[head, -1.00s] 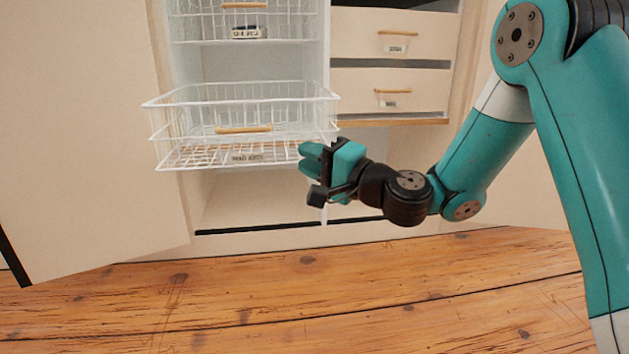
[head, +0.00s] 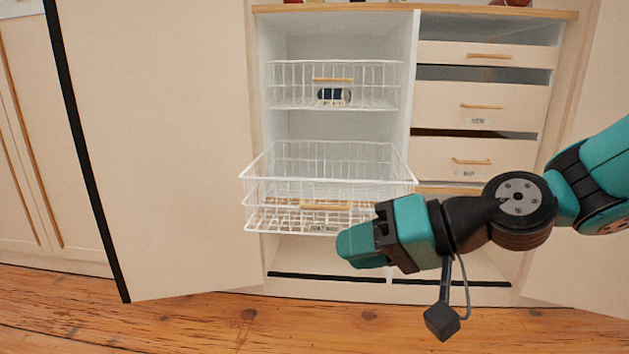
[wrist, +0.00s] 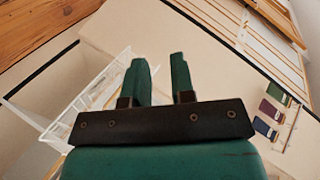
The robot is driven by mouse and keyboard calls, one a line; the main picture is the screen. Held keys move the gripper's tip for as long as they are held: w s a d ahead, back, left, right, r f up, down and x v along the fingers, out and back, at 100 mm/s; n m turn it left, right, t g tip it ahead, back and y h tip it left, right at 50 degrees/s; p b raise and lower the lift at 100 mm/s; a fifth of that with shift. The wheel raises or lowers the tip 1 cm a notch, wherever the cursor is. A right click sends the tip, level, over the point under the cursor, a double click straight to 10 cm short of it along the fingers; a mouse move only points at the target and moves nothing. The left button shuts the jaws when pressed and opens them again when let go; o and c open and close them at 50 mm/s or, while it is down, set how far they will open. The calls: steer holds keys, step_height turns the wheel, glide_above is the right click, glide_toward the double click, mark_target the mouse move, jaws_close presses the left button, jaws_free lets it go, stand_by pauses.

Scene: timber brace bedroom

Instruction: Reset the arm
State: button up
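My gripper (head: 362,246) is teal and black and reaches in from the right in the head view, in front of the lower right corner of the pulled-out lower wire basket (head: 285,192). In the wrist view its two fingers (wrist: 157,82) stand apart with nothing between them. The white basket also shows to the left of the fingers in the wrist view (wrist: 72,108). Whether the gripper touches the basket cannot be told for sure.
An upper wire basket (head: 290,84) sits inside the cabinet, left of several drawers (head: 480,107) that stand partly out. An open cabinet door (head: 160,150) stands at the left. The wooden floor (head: 180,322) in front is clear.

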steer(key=s+d+r+n+g+h+p, duration=0.2)
steer(key=s+d+r+h+p, duration=0.2)
steer(key=s+r+p, duration=0.25)
steer(key=s+d+r+n+g+h+p, duration=0.2)
steer(key=s+d+r+h+p, duration=0.2)
steer(key=s+r+p, duration=0.3)
step_height(320, 180, up, 36)
steer(key=s+p, duration=0.1)
steer(key=p, duration=3.5)
steer(key=shift+d+f+p, duration=0.2)
steer(key=shift+d+p, duration=0.15)
